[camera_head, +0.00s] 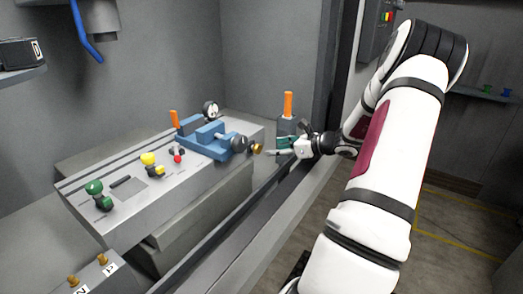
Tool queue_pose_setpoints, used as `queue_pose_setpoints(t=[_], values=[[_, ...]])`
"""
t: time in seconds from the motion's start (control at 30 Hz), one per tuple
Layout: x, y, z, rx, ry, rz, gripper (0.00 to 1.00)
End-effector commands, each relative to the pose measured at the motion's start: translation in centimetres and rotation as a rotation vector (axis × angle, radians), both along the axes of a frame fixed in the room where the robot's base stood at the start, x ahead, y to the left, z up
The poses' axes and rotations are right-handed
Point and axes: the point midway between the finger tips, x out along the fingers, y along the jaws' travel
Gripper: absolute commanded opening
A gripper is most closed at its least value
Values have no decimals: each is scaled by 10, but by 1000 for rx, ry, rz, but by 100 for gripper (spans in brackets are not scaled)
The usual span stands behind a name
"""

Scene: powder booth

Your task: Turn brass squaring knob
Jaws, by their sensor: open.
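The brass knob (257,149) is small and gold-coloured. It sits at the right end of a blue vise-like fixture (204,144), beside a dark round part (239,145). My gripper (274,148) is open just to the right of the knob, with its fingers pointing left toward it. A small gap seems to lie between fingertips and knob; contact is too small to tell. Nothing shows between the fingers.
The fixture stands on a grey slotted bench (140,205) with green (94,187), yellow (148,158) and red (178,159) knobs. An orange-handled lever (288,104) stands upright close behind my gripper. A dark frame post (340,70) rises near my arm.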

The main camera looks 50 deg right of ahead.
Motion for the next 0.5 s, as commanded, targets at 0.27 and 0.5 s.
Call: queue_pose_setpoints(t=[0.27,0.5], values=[[48,4,-20,0,-1,1,53],[68,5,-28,-1,-1,0,53]])
